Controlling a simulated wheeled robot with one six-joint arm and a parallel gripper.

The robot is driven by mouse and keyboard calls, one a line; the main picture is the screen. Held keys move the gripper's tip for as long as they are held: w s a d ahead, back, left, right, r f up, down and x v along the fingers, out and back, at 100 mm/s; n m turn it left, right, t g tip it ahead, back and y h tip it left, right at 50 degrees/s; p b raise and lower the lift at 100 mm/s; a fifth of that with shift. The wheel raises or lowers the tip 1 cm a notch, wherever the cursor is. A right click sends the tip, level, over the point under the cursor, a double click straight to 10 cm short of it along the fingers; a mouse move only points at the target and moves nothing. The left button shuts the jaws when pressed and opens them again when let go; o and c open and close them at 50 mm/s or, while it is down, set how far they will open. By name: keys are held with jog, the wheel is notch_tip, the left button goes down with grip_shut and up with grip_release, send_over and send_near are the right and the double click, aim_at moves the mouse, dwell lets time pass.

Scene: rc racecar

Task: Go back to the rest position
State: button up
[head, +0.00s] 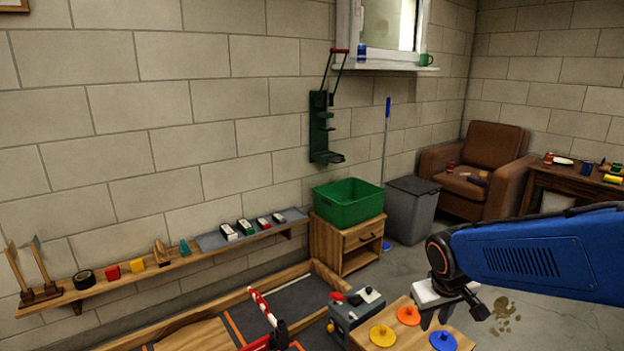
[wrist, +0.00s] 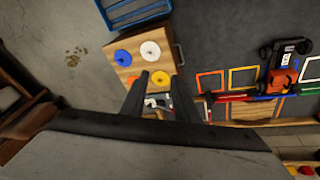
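My blue arm reaches in from the right in the head view. My gripper (head: 450,312) hangs from its end, above or in front of a small wooden table (head: 397,344). In the wrist view the two dark fingers of my gripper (wrist: 159,76) stand apart with nothing held between them. Beyond the fingertips lies the wooden table (wrist: 137,68) with a blue disc (wrist: 122,57), a white disc (wrist: 150,50) and a yellow disc (wrist: 160,77). The head view shows a yellow disc (head: 383,336), an orange disc (head: 408,316) and a blue disc (head: 443,341).
A wooden-edged track area (head: 290,296) lies front centre, with a grey box (head: 356,308) beside it. A green bin (head: 348,203) stands on a wooden cabinet (head: 340,246). A grey bin (head: 410,210) and brown armchair (head: 480,165) stand behind. Open floor lies at right.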

jog(key=s+r+m, duration=0.1)
jog(key=s+r, duration=0.2)
jog(key=s, duration=0.5)
jog(key=s+r+m+t+y, duration=0.1)
jog(key=s+r, duration=0.3)
jog(key=s, duration=0.4)
jog(key=shift+s+d, duration=0.15)
jog(key=shift+s, duration=0.25)
